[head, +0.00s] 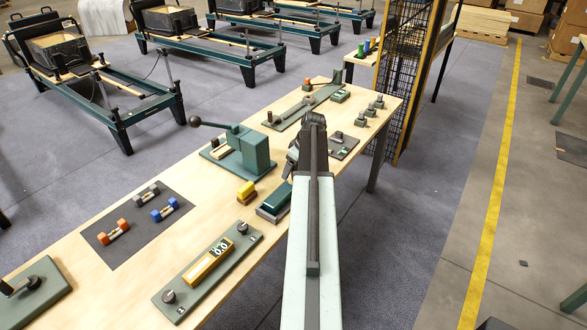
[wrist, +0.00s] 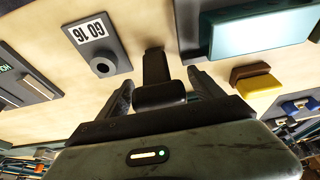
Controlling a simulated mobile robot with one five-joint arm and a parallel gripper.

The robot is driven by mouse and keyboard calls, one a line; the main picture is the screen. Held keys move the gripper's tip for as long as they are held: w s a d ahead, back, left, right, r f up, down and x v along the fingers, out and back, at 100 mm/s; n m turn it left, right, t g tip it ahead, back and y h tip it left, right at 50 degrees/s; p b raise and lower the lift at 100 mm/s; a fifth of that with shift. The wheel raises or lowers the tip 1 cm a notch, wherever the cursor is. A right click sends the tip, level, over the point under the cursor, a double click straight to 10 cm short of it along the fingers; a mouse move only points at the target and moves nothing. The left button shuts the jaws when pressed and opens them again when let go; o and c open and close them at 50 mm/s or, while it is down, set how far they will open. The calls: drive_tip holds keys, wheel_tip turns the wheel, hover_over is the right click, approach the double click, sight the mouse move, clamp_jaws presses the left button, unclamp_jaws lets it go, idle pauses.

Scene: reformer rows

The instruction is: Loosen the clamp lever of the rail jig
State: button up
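My gripper (head: 307,130) hangs over the table's right side, with its dark fingers spread in the wrist view (wrist: 160,80). A dark upright piece shows between them; I cannot tell whether it belongs to the gripper. No part is labelled as the rail jig. A long green plate (head: 295,110) with a raised strip and knobs lies beyond the gripper. A green plate (head: 236,254) with a yellow bar and a knob at each end lies nearer. A green plate with a black lever (head: 15,286) stands at the lower left. I cannot tell which bears the clamp lever.
A green press-like fixture (head: 240,153) with a ball-ended handle stands left of my gripper. A yellow block (head: 247,191), a teal block (wrist: 262,30) and a numbered dark plate (wrist: 95,45) lie near it. Small dumbbells rest on a dark mat (head: 118,252). Bare wood lies between the fixtures.

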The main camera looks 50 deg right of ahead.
drive_tip(key=shift+r, duration=0.15)
drive_tip(key=p+v, duration=0.7)
drive_tip(key=shift+s+r, duration=0.15)
drive_tip(key=shift+r, duration=0.1)
